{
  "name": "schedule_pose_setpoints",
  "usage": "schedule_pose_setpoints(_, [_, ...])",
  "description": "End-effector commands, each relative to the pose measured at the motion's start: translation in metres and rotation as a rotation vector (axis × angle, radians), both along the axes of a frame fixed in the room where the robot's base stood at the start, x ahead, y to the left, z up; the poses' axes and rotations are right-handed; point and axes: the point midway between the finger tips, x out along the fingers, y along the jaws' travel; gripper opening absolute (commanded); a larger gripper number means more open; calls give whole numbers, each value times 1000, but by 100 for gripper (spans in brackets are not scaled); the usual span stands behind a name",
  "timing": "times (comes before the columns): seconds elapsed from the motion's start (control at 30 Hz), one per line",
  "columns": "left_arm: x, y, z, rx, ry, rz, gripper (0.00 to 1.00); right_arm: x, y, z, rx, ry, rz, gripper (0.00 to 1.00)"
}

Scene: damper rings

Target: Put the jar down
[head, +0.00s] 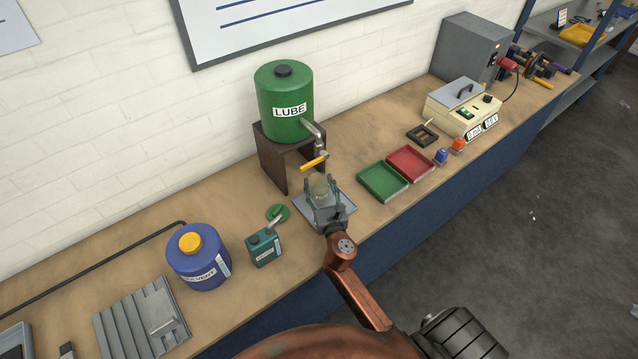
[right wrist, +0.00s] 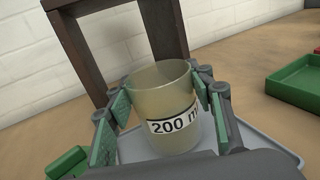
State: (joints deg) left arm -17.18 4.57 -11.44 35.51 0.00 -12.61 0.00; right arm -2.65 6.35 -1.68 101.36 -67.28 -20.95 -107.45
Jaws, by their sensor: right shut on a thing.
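The jar (right wrist: 165,108) is a translucent, yellowish cup with a white "200 m…" label, upright between the fingers of my right gripper (right wrist: 165,100). The gripper is shut on it. In the head view the jar (head: 319,186) shows above my right gripper (head: 323,192), over a grey tray (head: 345,203) in front of the lube stand. I cannot tell whether the jar's base touches the tray. My left gripper is not in view.
The green LUBE tank (head: 285,100) stands on a dark stand (head: 267,158) with a yellow-handled tap (head: 314,162) just behind the jar. A green tray (head: 382,182) and red tray (head: 410,162) lie right.

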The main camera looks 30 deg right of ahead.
Motion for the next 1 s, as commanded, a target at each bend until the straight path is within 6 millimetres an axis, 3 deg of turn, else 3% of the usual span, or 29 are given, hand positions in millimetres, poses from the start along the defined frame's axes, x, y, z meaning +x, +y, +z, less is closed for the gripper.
schedule_pose_setpoints(0.93, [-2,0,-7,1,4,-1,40,0,0,-10,-2,1,0,20])
schedule_pose_setpoints(0.97, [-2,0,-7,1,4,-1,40,0,0,-10,-2,1,0,50])
schedule_pose_setpoints(1.0, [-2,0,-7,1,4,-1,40,0,0,-10,-2,1,0,53])
